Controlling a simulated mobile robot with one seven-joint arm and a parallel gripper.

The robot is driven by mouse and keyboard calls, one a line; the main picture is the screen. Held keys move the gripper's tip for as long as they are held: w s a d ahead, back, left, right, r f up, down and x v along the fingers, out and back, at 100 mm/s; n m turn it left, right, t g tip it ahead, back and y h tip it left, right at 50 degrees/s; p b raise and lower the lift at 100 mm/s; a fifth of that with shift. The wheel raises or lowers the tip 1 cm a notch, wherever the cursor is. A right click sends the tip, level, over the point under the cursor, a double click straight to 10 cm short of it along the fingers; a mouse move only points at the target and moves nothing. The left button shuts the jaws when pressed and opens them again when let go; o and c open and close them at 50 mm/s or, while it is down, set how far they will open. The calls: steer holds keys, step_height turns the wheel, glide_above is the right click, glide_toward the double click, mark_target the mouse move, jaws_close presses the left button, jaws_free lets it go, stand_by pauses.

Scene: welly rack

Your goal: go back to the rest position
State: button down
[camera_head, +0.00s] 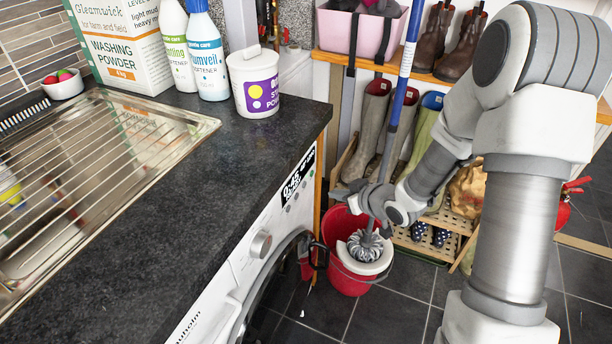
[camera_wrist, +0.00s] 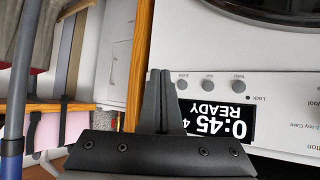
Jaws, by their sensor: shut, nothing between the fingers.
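My gripper (camera_head: 348,193) is at the front right corner of the washing machine, above the red bucket (camera_head: 347,284). In the wrist view its two fingers (camera_wrist: 158,98) are pressed together with nothing between them. They lie just beside the machine's display (camera_wrist: 222,118), which reads 0:45 READY and appears upside down there. I cannot tell whether the fingertips touch the machine. The mop's blue handle (camera_head: 399,95) runs close by my gripper in the head view. In the wrist view the handle (camera_wrist: 18,100) is at the left edge, apart from the fingers.
The dark worktop (camera_head: 150,190) and washing machine (camera_head: 230,290) are on the left. A white tub (camera_head: 255,85) stands near the worktop's corner. The mop head (camera_head: 365,247) sits in the bucket. A boot rack (camera_head: 428,243) and shelf with brown boots (camera_head: 465,45) are behind.

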steer(key=s+d+r+m+h, duration=0.25)
steer(key=d+r+h, duration=0.2)
steer(key=r, duration=0.35)
steer(key=s+d+r+m+h, duration=0.2)
steer(key=s+d+r+h, duration=0.15)
steer(key=d+r, duration=0.35)
steer(key=s+a+r+m+g+y, duration=0.15)
steer(key=s+r, duration=0.25)
steer(key=s, duration=0.7)
steer(key=s+a+r+m+g, duration=0.15)
steer(key=s+r, duration=0.35)
steer(key=s, duration=0.6)
step_height(320, 180, up, 17)
steer(key=p, duration=1.7)
steer(key=shift+w+d, duration=0.25)
steer(key=shift+w, duration=0.2)
steer(key=shift+f, duration=0.25)
